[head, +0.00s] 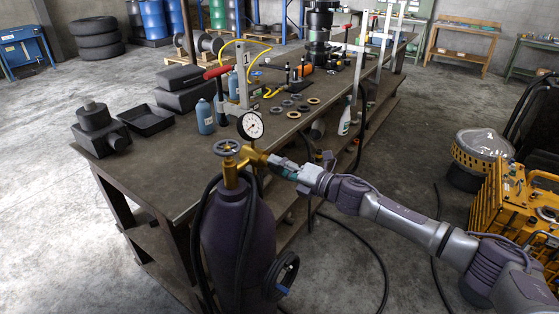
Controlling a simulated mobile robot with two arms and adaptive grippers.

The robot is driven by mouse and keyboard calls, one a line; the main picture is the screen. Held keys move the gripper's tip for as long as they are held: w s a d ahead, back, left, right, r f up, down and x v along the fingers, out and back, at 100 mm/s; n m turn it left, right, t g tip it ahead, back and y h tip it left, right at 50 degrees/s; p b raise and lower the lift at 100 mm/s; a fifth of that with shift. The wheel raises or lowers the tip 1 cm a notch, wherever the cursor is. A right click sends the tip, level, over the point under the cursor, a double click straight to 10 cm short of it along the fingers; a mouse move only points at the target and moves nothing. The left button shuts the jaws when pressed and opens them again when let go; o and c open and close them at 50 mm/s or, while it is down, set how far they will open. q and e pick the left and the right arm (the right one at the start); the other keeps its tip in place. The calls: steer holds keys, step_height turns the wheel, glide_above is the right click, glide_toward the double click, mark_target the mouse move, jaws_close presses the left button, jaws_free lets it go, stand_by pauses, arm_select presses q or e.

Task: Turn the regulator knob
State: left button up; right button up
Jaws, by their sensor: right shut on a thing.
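A brass regulator (251,158) sits on top of a dark purple gas cylinder (238,232) in front of the bench. A round white-faced gauge (250,125) stands up from the regulator, and a grey handwheel (227,147) is on the valve to its left. My right gripper (279,165) reaches in from the right and is shut at the regulator's right side, where the regulator knob is. Its fingers hide most or all of the knob, so its turn cannot be seen. My left gripper is out of view.
The workbench (165,172) behind the cylinder carries a vise (98,128), a black tray (146,119), a blue bottle (205,117) and several rings. Black hoses hang by the cylinder and cross the floor. A yellow machine (510,215) stands at the right.

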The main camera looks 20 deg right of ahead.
steer(key=m+p, duration=0.3)
steer(key=m, duration=0.3)
steer(key=shift+r+p, duration=0.15)
steer(key=shift+p, duration=0.15)
steer(key=m+p, duration=0.1)
steer(key=m, duration=0.2)
steer(key=shift+m, duration=0.3)
steer(key=shift+d+m+p, duration=0.1)
steer(key=shift+m+p, duration=0.6)
steer(key=shift+m, duration=0.5)
steer(key=o, duration=1.1)
steer(key=shift+o, duration=0.2)
steer(key=v, duration=1.2)
steer(key=shift+f, duration=0.25)
steer(key=shift+w+d, duration=0.15)
steer(key=shift+w, duration=0.05)
